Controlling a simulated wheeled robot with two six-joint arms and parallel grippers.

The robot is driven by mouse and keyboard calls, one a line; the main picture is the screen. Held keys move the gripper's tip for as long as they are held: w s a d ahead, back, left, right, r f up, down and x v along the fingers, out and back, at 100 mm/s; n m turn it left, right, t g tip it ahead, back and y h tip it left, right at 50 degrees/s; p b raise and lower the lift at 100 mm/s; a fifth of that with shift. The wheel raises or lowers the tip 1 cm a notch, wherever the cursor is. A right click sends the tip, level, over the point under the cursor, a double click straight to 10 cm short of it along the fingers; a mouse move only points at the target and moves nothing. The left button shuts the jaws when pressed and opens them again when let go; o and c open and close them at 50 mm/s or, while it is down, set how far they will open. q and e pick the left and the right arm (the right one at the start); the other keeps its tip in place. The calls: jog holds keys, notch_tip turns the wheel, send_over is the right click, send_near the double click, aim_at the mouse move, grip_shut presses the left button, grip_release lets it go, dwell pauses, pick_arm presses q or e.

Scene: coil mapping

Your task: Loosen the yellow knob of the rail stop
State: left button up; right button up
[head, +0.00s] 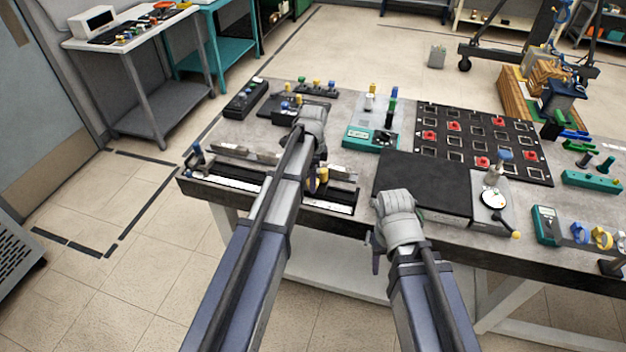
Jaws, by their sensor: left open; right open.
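The rail (336,197) with a white scale strip lies along the front left edge of the table. A small yellow knob (323,174) shows on the rail, just right of my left arm; the rest of the stop is mostly hidden. My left gripper (311,184) is open and points down beside the yellow knob; its fingers are small and partly hidden, and I cannot tell whether they touch the knob. My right gripper (374,254) is open and empty, in front of the table's front edge below the black mat.
A black mat (422,184) lies right of the rail. Behind are a teal meter box (371,137) and a black tray (480,145) with red pieces. A dial gauge (494,199) stands right of the mat.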

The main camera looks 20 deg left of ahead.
pick_arm(q)
jog(key=shift+c, duration=0.2)
grip_shut()
dwell(0.3)
jog(key=shift+n, duration=0.4)
jog(key=n, duration=0.7)
jog(key=shift+n, duration=0.3)
jog(key=n, duration=0.4)
jog(key=shift+n, duration=0.3)
jog(key=n, duration=0.4)
jog(key=shift+n, duration=0.3)
